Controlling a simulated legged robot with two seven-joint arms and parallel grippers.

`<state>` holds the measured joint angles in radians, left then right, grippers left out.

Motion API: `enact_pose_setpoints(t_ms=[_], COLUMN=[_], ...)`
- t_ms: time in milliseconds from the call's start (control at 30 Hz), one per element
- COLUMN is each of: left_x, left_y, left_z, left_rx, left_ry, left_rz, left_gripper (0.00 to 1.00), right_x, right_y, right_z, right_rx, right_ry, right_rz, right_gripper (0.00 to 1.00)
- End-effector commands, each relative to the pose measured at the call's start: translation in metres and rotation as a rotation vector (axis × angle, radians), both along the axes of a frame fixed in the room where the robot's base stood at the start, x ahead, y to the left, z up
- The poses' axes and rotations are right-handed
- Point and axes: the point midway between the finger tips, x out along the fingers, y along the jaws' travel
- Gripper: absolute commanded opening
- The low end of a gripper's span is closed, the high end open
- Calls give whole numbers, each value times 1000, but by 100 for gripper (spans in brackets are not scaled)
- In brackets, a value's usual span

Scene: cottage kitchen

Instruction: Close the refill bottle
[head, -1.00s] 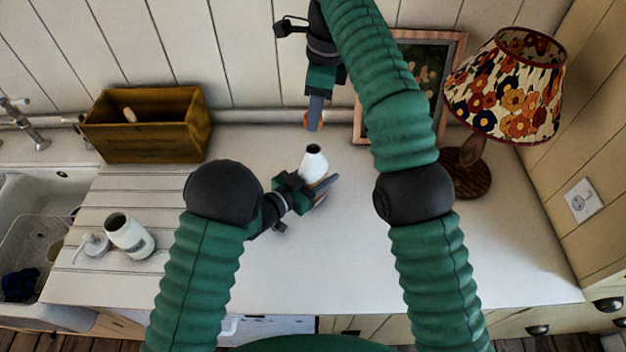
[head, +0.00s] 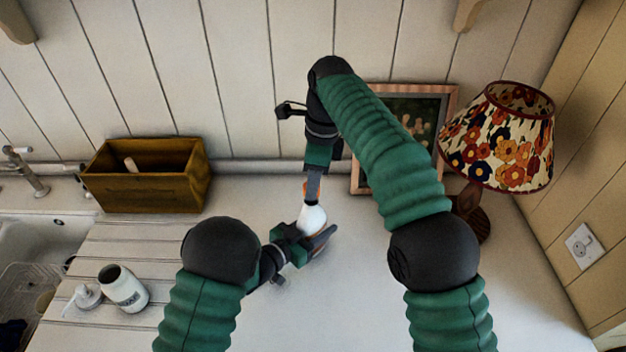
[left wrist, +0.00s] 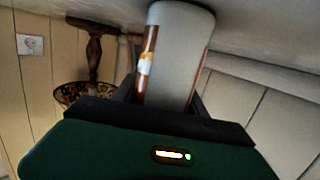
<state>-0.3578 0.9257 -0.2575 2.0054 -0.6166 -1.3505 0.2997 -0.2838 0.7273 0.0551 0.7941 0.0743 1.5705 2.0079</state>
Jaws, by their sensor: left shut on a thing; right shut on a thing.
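The white refill bottle (head: 312,219) is held above the counter in the head view. My left gripper (head: 318,240) is shut around its body. In the left wrist view the bottle (left wrist: 180,50) shows a brown and orange label between the fingers. My right gripper (head: 312,192) points down from above, shut on a small orange cap (head: 305,186) that its fingers mostly hide. The right fingertips are at the bottle's mouth. The mouth is hidden, so I cannot tell whether the cap touches it.
A wooden box (head: 145,190), a framed picture (head: 412,125) and a flowered lamp (head: 500,140) stand at the back. The front right counter is clear.

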Motion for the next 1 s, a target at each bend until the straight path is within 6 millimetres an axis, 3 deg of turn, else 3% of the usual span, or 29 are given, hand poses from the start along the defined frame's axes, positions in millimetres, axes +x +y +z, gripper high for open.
enact_pose_setpoints(t_ms=[333,1000], left_x=[0,0], left_y=[0,0], left_z=[0,1], left_rx=[-1,-1], left_ry=[-1,-1], left_rz=[0,0], left_gripper=[0,0], right_x=[0,1], right_y=[0,0], right_z=[-17,-20], right_rx=[1,1], right_ry=[0,0], right_rz=[2,2], right_gripper=[0,0])
